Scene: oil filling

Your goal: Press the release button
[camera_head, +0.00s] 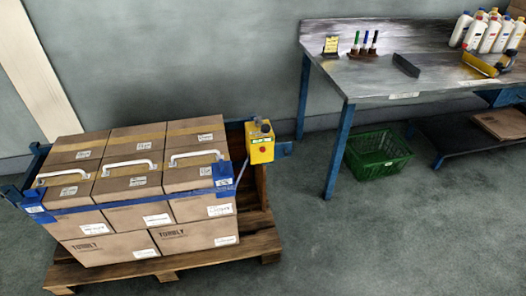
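A yellow control box (260,142) is mounted on a wooden post at the right end of the pallet load. Which of these is the release button I cannot tell. A blue strap (140,197) runs around the cartons toward the box. Neither of my grippers is in view.
Stacked cartons (123,219) with white handles stand on a wooden pallet (205,262). A metal workbench (430,75) with bottles (489,32) is at the upper right. A green basket (378,155) sits below it. The floor at front right is clear.

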